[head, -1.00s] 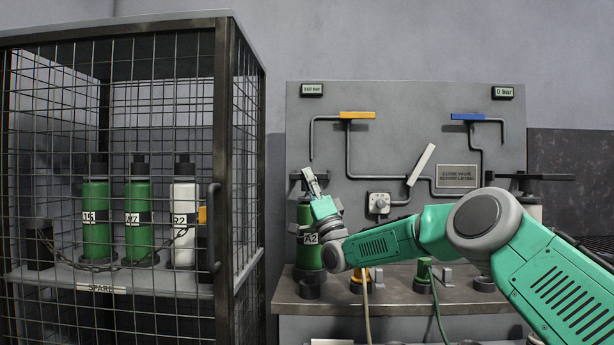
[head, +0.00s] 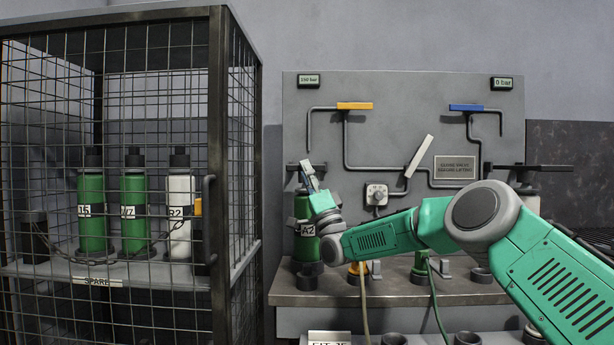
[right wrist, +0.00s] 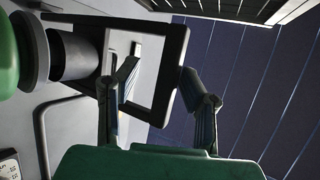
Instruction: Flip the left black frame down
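The left black frame (right wrist: 172,75) shows large in the right wrist view, a rectangular dark frame with a pale opening. In the head view, only a small dark part of it (head: 292,168) shows at the top of the green A2 cylinder (head: 305,230); my right gripper hides the rest. My right gripper (right wrist: 160,65) has its fingers apart, one at the frame's opening and the other outside its side bar. A gap shows between the inner finger and the bar; whether the outer finger touches cannot be told. My left gripper is out of view.
A grey panel (head: 400,92) with pipes and yellow and blue handles stands behind. Another black frame (head: 535,167) extends flat at the right. A mesh cage (head: 217,130) with spare cylinders stands left. Hoses hang at the bench (head: 400,292).

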